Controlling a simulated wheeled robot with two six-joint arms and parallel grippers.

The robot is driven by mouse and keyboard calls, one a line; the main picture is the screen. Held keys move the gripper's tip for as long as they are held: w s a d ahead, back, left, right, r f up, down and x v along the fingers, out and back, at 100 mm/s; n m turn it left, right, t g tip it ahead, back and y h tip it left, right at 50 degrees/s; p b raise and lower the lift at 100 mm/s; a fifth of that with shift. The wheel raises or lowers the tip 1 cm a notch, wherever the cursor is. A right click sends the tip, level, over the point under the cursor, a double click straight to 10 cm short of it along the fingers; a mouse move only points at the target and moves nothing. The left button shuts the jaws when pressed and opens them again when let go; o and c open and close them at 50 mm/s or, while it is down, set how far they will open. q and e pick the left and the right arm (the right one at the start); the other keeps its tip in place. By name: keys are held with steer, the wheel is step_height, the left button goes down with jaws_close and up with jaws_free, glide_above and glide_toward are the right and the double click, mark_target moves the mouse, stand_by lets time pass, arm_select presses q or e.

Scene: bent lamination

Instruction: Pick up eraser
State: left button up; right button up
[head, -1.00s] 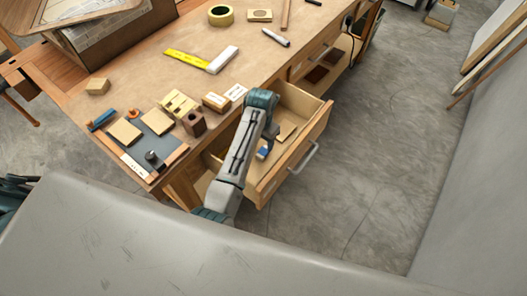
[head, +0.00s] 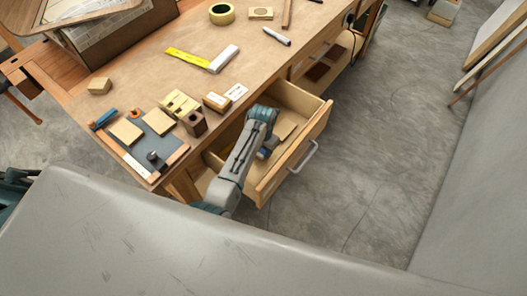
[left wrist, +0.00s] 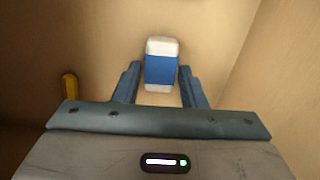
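The eraser (left wrist: 161,71) is white with a blue sleeve. In the left wrist view it lies upright in the picture on the pale wooden floor of the open drawer (head: 319,127). My left gripper (left wrist: 160,76) reaches down into the drawer with its fingers open, one on each side of the eraser. Narrow gaps seem to show between the fingers and the eraser. In the head view my left gripper (head: 264,153) is partly hidden by its own arm, and a bit of blue shows beside it. My right gripper cannot be made out.
The drawer walls stand close around my left gripper. On the workbench (head: 140,68) above are a square (head: 205,60), tape (head: 221,14) and several blocks.

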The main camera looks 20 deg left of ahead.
mark_target(263, 151)
arm_select(q)
steer(key=c, duration=0.6)
step_height(263, 151, up, 10)
steer(key=shift+b, duration=0.9)
